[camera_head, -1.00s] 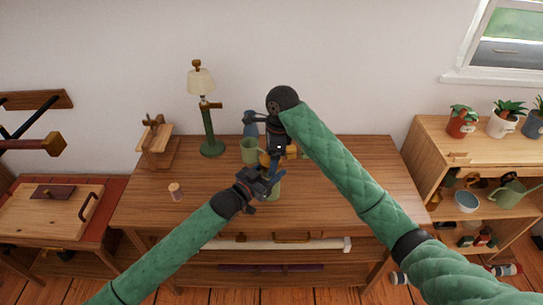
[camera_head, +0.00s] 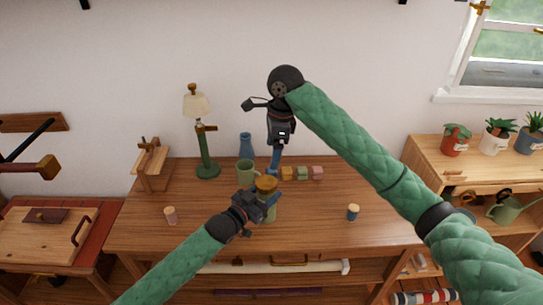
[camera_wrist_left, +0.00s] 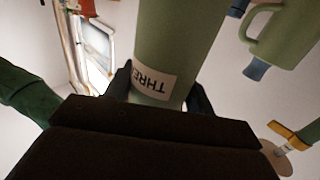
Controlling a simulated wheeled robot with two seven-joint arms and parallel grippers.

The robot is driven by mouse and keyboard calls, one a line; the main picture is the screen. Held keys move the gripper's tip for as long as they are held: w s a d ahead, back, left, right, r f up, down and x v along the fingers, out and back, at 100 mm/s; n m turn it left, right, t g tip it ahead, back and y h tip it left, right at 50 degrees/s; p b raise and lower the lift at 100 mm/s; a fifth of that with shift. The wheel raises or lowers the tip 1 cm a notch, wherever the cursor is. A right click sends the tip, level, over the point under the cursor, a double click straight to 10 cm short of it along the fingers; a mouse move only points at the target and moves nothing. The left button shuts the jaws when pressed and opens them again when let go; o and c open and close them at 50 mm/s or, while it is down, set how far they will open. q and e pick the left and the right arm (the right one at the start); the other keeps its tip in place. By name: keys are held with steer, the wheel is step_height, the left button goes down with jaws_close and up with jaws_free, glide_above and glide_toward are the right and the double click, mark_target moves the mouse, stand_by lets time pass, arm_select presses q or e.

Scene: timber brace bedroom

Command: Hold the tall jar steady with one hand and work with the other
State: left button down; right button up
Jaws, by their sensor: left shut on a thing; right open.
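The tall jar (camera_head: 266,213) is green with a wooden-looking lid (camera_head: 266,183) and stands upright on the desk (camera_head: 310,225). In the left wrist view the jar (camera_wrist_left: 178,40) carries a white label reading "THRE", the rest turned out of sight. My left gripper (camera_head: 265,202) is shut on the jar's body from the left; its fingers (camera_wrist_left: 160,92) lie on both sides of the jar in the left wrist view. My right gripper (camera_head: 274,165) is open, pointing down just behind and above the lid, apart from it as far as I can tell.
A green mug (camera_head: 246,172) and a blue vase (camera_head: 246,146) stand behind the jar. A small corked jar (camera_head: 170,215) is left, a small blue jar (camera_head: 353,212) right. A lamp (camera_head: 206,150) stands at back left. The desk's right side is mostly clear.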

stand_by(0.3)
arm_select(q)
steer(key=shift+c, duration=2.2)
jaws_free()
steer(key=shift+s+a+f, duration=0.1)
steer(key=shift+s+a, duration=0.2)
steer(key=b+v, duration=0.2)
steer(key=v, duration=0.4)
steer(key=shift+s+a, duration=0.3)
steer(key=shift+a, duration=0.1)
